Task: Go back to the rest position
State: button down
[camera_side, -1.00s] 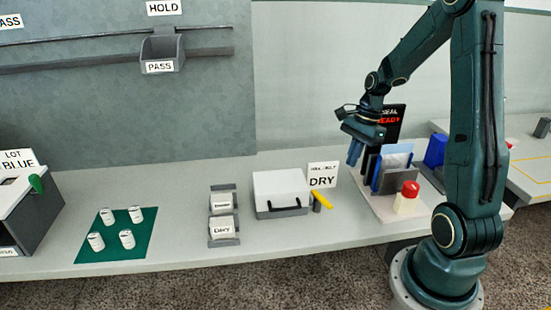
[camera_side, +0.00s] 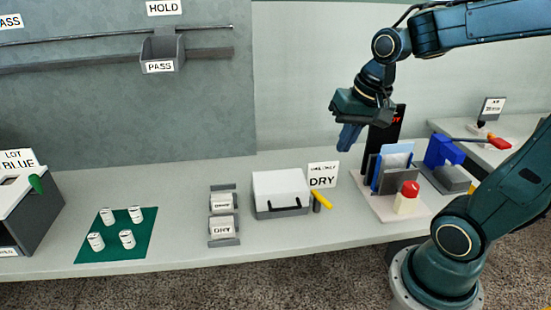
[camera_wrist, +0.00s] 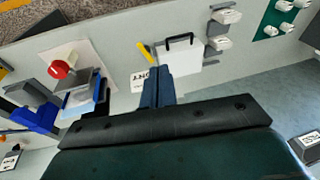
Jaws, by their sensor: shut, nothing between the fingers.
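My gripper (camera_side: 348,138) is shut and empty. In the side view it hangs above the back of the bench, behind and above the DRY sign (camera_side: 322,176) and left of the black panel with red letters (camera_side: 385,135). In the wrist view its blue fingers (camera_wrist: 157,90) are together and cover part of the DRY sign (camera_wrist: 138,80). Nothing is between or under the fingertips that I can see touching them.
A white lidded box (camera_side: 281,190) and a yellow handle (camera_side: 322,200) stand below. To the right are a rack with blue and grey plates (camera_side: 393,170), a red-capped bottle (camera_side: 407,198) and a blue press (camera_side: 443,152). White spools stand on a green mat (camera_side: 88,250) at left.

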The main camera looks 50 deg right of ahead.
jog(key=s+a+r+n+t, duration=0.2)
jog(key=s+a+r+n, duration=0.1)
jog(key=s+a+n, duration=0.2)
jog(key=s+n, duration=0.2)
jog(key=n, duration=0.1)
jog(key=shift+a, duration=0.4)
jog(key=c, duration=2.1)
grip_release()
jog(key=o, duration=0.7)
jog(key=shift+w, duration=0.15)
jog(key=w+d+f+m+g, duration=0.4)
jog(key=w+d+f+g, duration=0.1)
jog(key=w+d+f, duration=0.7)
jog(key=shift+w+d+f+m, duration=0.15)
jog(key=shift+d+m, duration=0.15)
jog(key=shift+d, duration=0.45)
jog(key=shift+f, duration=0.15)
